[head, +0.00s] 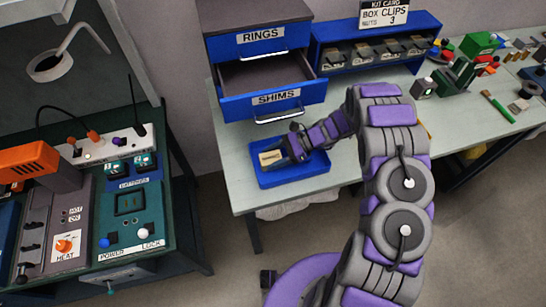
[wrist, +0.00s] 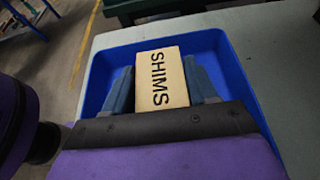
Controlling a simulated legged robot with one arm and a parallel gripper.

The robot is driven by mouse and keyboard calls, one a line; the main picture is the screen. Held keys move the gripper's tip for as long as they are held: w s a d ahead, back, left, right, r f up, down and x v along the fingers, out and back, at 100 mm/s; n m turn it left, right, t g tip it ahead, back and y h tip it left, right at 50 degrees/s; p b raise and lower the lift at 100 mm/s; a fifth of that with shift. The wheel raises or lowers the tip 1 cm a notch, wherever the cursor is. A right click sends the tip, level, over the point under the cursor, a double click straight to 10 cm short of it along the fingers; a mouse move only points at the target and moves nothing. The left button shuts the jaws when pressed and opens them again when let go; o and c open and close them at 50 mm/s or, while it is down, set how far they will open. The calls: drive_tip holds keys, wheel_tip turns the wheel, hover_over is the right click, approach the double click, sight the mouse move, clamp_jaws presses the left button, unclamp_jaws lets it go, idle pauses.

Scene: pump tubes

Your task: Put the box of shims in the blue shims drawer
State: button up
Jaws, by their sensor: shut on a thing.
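The box of shims (head: 271,158) is a small tan box in a shallow blue tray (head: 311,181) on the table. In the wrist view the box (wrist: 162,75) shows the word SHIMS. My gripper (wrist: 162,85) is shut on the box, one finger against each side. In the head view my gripper (head: 285,152) reaches into the tray from the right. I cannot tell whether the box touches the tray floor. The blue shims drawer (head: 277,99) is pulled open above and behind the tray, and its visible inside looks empty.
The rings drawer (head: 261,40) is shut above the shims drawer. A blue rack of clip bins (head: 375,48) stands to the right. Several tools and parts lie farther right on the table (head: 235,175). A bench with electronics (head: 120,225) stands at left, with a floor gap between.

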drive_tip(key=shift+a, duration=0.25)
drive_tip(key=shift+d+f, duration=0.2)
drive_tip(key=shift+d, duration=0.3)
drive_tip(key=o, duration=0.8)
drive_tip(key=shift+d, duration=0.1)
drive_tip(key=shift+o, duration=1.4)
drive_tip(key=shift+a, duration=0.3)
drive_tip(key=shift+a+f, duration=0.1)
drive_tip(key=shift+a, duration=0.1)
drive_tip(key=shift+d, duration=0.15)
